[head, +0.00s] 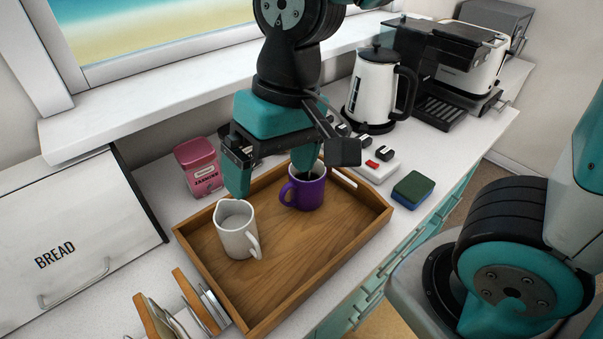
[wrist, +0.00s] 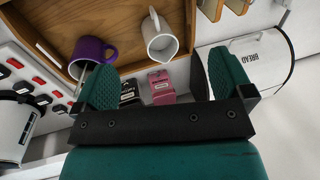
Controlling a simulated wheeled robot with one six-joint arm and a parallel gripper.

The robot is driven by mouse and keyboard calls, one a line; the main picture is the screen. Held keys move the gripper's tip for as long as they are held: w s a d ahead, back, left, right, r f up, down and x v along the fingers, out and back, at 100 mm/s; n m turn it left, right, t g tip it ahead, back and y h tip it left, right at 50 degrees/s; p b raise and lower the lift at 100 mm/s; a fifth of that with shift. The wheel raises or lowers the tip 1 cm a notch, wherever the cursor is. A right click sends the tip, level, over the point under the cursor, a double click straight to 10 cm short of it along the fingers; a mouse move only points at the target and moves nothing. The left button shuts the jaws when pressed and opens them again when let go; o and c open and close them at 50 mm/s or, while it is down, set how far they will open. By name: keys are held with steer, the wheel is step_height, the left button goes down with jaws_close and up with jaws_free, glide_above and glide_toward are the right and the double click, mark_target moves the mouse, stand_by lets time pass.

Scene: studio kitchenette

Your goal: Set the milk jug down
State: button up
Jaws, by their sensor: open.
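The white milk jug (head: 236,236) stands upright on the floor of the wooden tray (head: 292,279), at its left part, with its handle toward the right. It also shows in the wrist view (wrist: 161,42), near the top middle. My gripper (head: 272,172) is open and empty, above the tray's back edge. Its two fingers stand wide apart in the wrist view (wrist: 164,80), with the jug beyond them and nothing held between them.
A purple mug (head: 309,194) stands in the tray, right of the jug, close to my gripper. A pink tin (head: 199,168) is behind the tray. A bread bin (head: 75,245), a rack (head: 183,312), a kettle (head: 372,92) and a sponge (head: 412,189) surround it. The tray's front right is clear.

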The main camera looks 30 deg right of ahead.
steer(key=s+n, duration=0.1)
steer(key=s, duration=0.1)
steer(key=s+d+r+n+y, duration=0.1)
steer(key=n, duration=0.1)
steer(key=s+n, duration=0.1)
steer(key=s, duration=0.1)
steer(key=shift+s+d+r+n, duration=0.15)
steer(key=shift+s+r+n, duration=0.15)
steer(key=shift+r, duration=0.05)
stand_by(0.6)
